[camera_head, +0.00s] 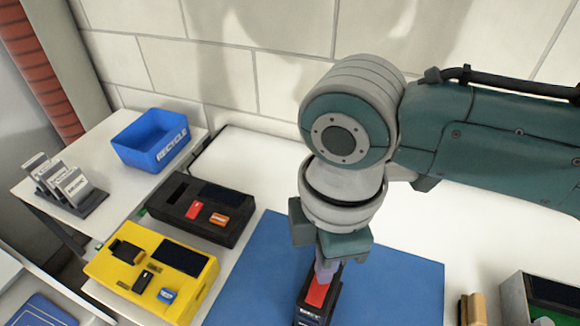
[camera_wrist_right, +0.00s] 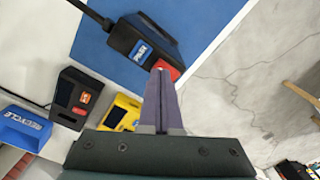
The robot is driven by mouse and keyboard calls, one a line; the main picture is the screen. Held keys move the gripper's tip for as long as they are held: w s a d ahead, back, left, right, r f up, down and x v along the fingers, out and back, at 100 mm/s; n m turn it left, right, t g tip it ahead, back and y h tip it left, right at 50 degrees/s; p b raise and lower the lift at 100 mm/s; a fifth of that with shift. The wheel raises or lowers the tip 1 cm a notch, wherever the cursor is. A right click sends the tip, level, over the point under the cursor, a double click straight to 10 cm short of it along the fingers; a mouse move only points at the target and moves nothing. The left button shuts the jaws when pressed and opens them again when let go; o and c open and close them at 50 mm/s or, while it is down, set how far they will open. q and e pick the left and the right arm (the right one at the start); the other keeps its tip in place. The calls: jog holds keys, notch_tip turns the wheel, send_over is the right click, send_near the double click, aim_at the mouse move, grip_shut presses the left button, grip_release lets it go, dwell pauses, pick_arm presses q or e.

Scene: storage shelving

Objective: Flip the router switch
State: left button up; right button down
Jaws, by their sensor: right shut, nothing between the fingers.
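The router (camera_head: 308,311) is a small black box with a red switch (camera_head: 317,292) on top, lying on the blue mat (camera_head: 390,285). In the right wrist view the router (camera_wrist_right: 130,42) shows a blue-and-white label, and the red switch (camera_wrist_right: 168,68) is at its near end. My right gripper (camera_head: 325,272) is shut and empty, pointing down. In the right wrist view its fingertips (camera_wrist_right: 161,74) are at the red switch, touching it or just above; I cannot tell which. The fingers partly hide the switch. My left gripper is not in view.
A black device (camera_head: 200,210) and a yellow device (camera_head: 152,273) stand left of the mat. A blue recycle bin (camera_head: 152,140) and a card rack (camera_head: 72,190) are further left. A dark-and-grey box (camera_head: 540,295) and a wooden block (camera_head: 472,309) stand at the right.

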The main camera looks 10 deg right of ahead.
jog(key=shift+f, duration=0.3)
jog(key=shift+f+b, duration=0.7)
dwell(0.3)
jog(key=shift+r, duration=0.1)
notch_tip(320, 180, up, 7)
jog(key=p, duration=0.8)
dwell(0.4)
